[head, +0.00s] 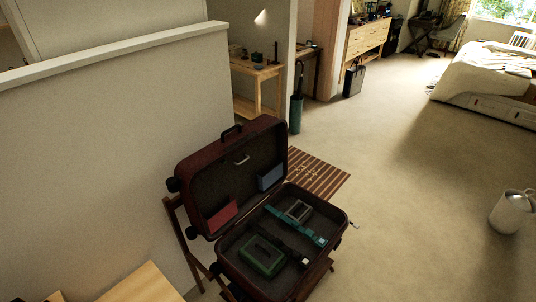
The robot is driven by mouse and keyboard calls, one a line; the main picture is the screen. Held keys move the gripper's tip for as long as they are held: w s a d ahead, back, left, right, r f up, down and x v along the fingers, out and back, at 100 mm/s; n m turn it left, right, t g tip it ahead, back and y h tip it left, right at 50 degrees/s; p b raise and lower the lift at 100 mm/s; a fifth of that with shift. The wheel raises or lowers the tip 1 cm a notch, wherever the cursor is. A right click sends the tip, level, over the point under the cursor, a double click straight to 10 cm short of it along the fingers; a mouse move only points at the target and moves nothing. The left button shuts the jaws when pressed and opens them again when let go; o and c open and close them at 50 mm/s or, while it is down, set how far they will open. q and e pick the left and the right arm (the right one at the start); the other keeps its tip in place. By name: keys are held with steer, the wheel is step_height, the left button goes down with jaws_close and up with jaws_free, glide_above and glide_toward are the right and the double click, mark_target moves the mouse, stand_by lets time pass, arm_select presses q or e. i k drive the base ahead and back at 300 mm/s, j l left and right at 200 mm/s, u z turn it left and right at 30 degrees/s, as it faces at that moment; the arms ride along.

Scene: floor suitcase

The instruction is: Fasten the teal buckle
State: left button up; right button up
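An open dark red suitcase (340,224) rests on a dark stand, its lid upright against the low wall. A teal strap (283,220) lies across the inside of the base, from the back edge toward the right side. Its teal buckle appears to be the wider piece (319,240) near the right wall; it is too small to tell whether it is clipped. A dark strap (285,245) runs beside it, ending in a dark and pale piece (304,261) near the front right. Neither of my grippers is in view.
A green case (262,257) and a grey framed item (298,210) lie in the suitcase base. Red (222,216) and blue (271,178) items sit in the lid. A pale wooden surface (145,287) is at lower left. Carpet to the right is clear up to a white can (510,212).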

mark_target(309, 233)
steer(key=z, duration=0.35)
steer(key=i+l+z, duration=0.15)
steer(key=i+u, duration=0.1)
steer(key=i+j, duration=0.15)
steer(key=j, duration=0.2)
steer(key=i+j+z, duration=0.1)
steer(key=j, duration=0.25)
steer(key=i+z, duration=0.1)
steer(key=z, duration=0.25)
steer(key=i+j+u, duration=0.1)
steer(key=i, duration=0.2)
steer(key=i+j+u, duration=0.15)
steer(key=i+j, duration=0.05)
steer(key=i, duration=0.1)
